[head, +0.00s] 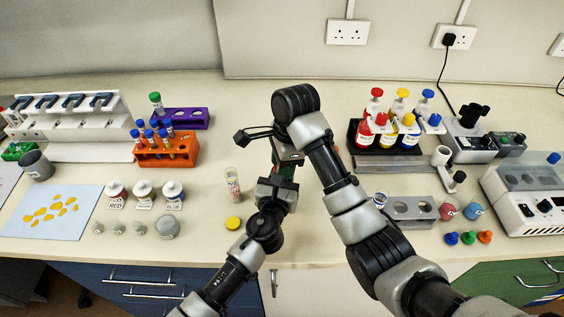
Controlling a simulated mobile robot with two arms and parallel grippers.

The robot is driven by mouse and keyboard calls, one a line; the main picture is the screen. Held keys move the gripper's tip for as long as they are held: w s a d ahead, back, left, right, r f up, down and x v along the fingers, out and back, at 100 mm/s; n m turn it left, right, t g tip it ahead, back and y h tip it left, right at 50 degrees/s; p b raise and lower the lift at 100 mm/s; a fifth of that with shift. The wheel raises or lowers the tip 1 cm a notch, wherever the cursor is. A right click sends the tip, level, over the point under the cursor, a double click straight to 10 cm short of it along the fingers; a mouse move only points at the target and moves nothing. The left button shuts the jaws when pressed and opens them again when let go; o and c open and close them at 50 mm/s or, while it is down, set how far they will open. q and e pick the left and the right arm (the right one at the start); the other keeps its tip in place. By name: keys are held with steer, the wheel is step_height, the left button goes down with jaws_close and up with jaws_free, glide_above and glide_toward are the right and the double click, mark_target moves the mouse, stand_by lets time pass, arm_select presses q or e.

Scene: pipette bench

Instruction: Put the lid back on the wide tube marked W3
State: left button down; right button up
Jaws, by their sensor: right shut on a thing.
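A clear tube (233,184) with coloured specks inside stands on the bench, apart from any rack, and looks open at the top. A yellow lid (234,223) lies on the bench just in front of it. Another short tube (380,200) shows at the left end of the grey rack (422,211). No W3 mark is readable. My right gripper (242,137) is above and behind the clear tube, its jaws pointing left; it is shut, but what it holds cannot be made out. My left gripper (277,192) is right of the clear tube; its jaws are hidden.
Orange (166,153) and purple (190,119) racks with capped tubes stand at left. Labelled jars (144,195) stand in front of them. A black tray (378,157) of coloured-cap bottles is at right. Small coloured caps (468,239) lie near the front edge.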

steer(key=o, duration=1)
steer(key=shift+c, duration=0.2)
steer(key=shift+r, duration=0.1)
steer(key=shift+w+d+r, duration=0.15)
steer(key=shift+w+r, duration=0.05)
steer(key=shift+r, duration=0.75)
step_height(320, 180, up, 10)
steer(key=d, duration=0.1)
steer(key=shift+d, duration=0.2)
steer(key=shift+w+f, duration=0.1)
arm_select(q)
steer(key=c, duration=0.8)
jaws_free()
